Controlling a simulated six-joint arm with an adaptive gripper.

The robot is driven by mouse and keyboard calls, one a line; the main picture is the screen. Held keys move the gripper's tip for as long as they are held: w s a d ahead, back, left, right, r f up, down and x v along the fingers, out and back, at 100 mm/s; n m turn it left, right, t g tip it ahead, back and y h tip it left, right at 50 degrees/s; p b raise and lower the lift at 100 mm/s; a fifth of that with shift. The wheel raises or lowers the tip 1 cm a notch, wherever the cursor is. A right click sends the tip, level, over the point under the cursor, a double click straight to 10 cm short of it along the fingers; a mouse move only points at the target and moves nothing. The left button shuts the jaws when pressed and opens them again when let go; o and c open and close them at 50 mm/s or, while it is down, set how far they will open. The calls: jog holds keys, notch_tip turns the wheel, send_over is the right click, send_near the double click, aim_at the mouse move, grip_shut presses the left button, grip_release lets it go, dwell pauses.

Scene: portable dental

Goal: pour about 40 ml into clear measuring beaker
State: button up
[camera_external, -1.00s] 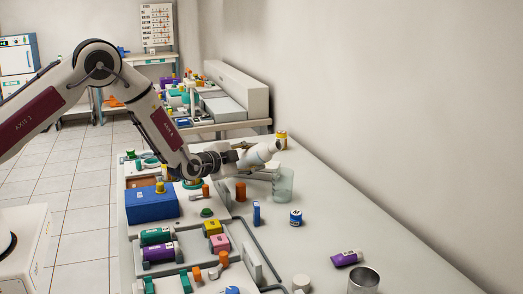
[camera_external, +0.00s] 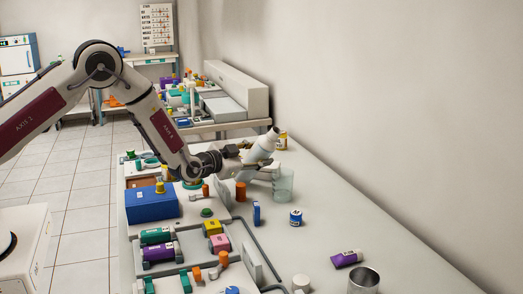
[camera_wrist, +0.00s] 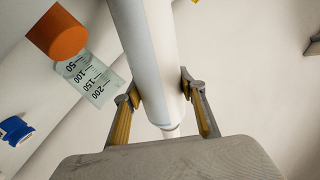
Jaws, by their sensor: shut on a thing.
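My gripper (camera_wrist: 160,108) is shut on a white bottle (camera_wrist: 150,50), which fills the middle of the wrist view between the two fingers. The clear measuring beaker (camera_external: 283,185) stands on the bench just below and to the right of the bottle. In the wrist view the beaker (camera_wrist: 92,82) shows its printed scale at the left, partly hidden by an orange cylinder. No stream of liquid is visible, and the level in the beaker is unclear.
An orange cylinder (camera_external: 241,191) stands left of the beaker. A blue box (camera_external: 256,213) and a blue-and-white jar (camera_external: 295,217) stand in front of it. A yellow-labelled jar (camera_external: 281,141) is behind.

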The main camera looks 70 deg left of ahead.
jog(key=shift+a+r+n, duration=0.1)
jog(key=shift+r+n, duration=0.15)
jog(key=shift+n, duration=0.25)
jog(key=shift+r+n+t, duration=0.5)
jog(key=shift+r+n, duration=0.3)
jog(key=shift+r, duration=0.25)
jog(key=shift+w+r+n, duration=0.1)
jog(key=shift+n, duration=0.8)
jog(key=shift+r+n+t, duration=0.5)
jog(key=shift+r+n, duration=0.4)
jog(key=shift+r, duration=0.5)
